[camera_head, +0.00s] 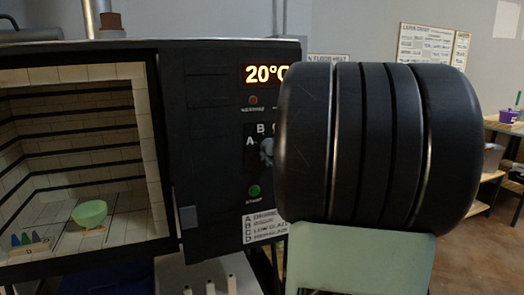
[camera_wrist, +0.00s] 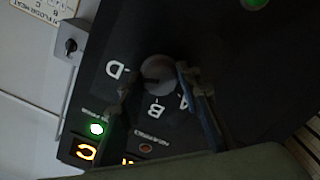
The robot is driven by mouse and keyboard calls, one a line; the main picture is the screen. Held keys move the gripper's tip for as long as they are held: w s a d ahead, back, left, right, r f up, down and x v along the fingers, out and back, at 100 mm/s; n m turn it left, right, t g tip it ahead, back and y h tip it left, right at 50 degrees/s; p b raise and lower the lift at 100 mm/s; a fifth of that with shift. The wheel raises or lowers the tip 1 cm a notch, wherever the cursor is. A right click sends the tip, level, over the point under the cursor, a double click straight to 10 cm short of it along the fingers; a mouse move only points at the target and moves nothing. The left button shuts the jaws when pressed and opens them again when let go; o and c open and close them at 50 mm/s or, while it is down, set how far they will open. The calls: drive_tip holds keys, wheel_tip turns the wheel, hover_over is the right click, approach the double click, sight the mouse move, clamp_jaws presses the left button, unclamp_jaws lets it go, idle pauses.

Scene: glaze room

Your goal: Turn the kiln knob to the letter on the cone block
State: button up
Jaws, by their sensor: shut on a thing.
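The kiln knob (camera_wrist: 157,72) is a round grey dial on the dark panel. In the wrist view, my gripper (camera_wrist: 158,82) is shut on it, one finger on each side. The letters D, B and A show around it; the left finger likely covers C. A dark mark on its face points roughly left, but I cannot tell exactly which letter it faces. In the head view, the knob (camera_head: 267,150) is partly hidden by my arm. The cone block (camera_head: 29,249), with several coloured cones, stands in the open kiln and appears to bear a D.
The kiln display (camera_head: 266,74) reads 20°C. A green start button (camera_head: 254,191) and a letter legend (camera_head: 264,227) are below the knob. A green bowl (camera_head: 90,213) sits in the kiln chamber. A shelf (camera_head: 506,127) stands at far right.

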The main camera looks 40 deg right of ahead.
drive_tip(key=shift+w+a+r, duration=0.15)
drive_tip(key=shift+r, duration=0.25)
drive_tip(key=o, duration=1.2)
drive_tip(key=shift+w+f, duration=0.15)
drive_tip(key=shift+f, duration=0.05)
drive_tip(key=shift+c, duration=0.2)
drive_tip(key=shift+f, duration=0.1)
drive_tip(key=shift+s, duration=0.2)
drive_tip(key=v, duration=0.7)
drive_tip(key=shift+s, duration=0.1)
